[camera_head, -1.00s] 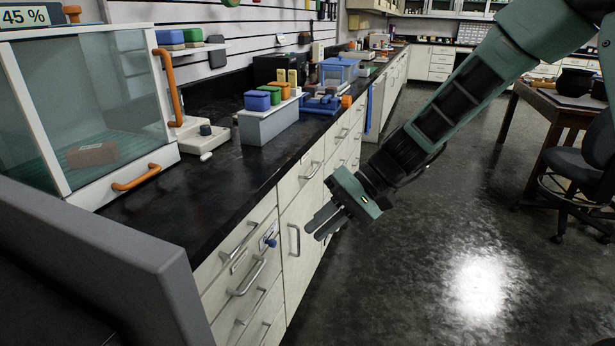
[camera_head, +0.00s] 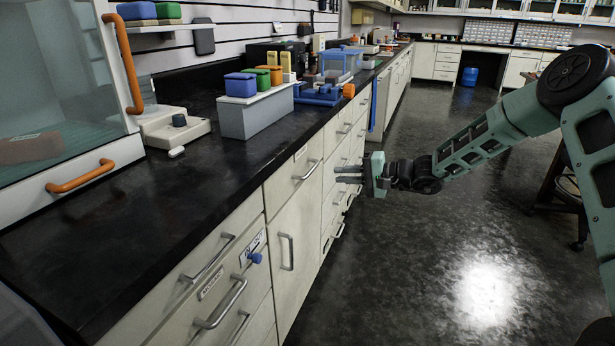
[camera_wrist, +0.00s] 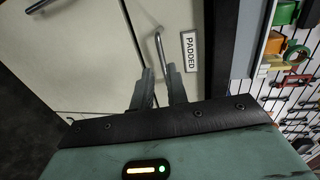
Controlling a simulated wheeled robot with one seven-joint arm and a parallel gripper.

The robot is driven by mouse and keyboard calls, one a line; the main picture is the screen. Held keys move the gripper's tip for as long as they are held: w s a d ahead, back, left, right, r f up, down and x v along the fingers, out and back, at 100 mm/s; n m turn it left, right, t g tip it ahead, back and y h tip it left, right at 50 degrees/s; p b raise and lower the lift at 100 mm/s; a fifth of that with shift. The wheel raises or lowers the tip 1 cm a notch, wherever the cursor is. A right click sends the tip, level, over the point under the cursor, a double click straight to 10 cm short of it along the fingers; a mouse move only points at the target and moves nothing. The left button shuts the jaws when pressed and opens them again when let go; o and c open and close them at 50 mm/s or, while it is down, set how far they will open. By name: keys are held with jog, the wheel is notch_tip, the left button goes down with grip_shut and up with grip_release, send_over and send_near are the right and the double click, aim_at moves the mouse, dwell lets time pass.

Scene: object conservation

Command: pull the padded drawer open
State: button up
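The padded drawer (camera_wrist: 125,45) is pale and shut in the wrist view. It has a "PADDED" label (camera_wrist: 190,52) and a grey bar handle (camera_wrist: 161,52). In the head view, the top drawer matching it (camera_head: 287,180) has its handle (camera_head: 308,171) under the counter edge; its label is too small to read there. My gripper (camera_head: 346,174) is open and empty, with its fingers level and pointing left toward the cabinet fronts. In the wrist view my fingertips (camera_wrist: 160,86) stand apart, and the handle's near end appears between them. In the head view they are clear of that handle.
A black countertop (camera_head: 120,215) runs above the cabinets. It holds a grey stand (camera_head: 257,115) with coloured boxes and a glass-fronted cabinet (camera_head: 60,100). A cupboard door (camera_head: 290,285) lies below.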

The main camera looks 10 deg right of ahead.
aim_at(308, 173)
jog(key=x, duration=1.1)
jog(key=shift+a, duration=0.1)
grip_shut()
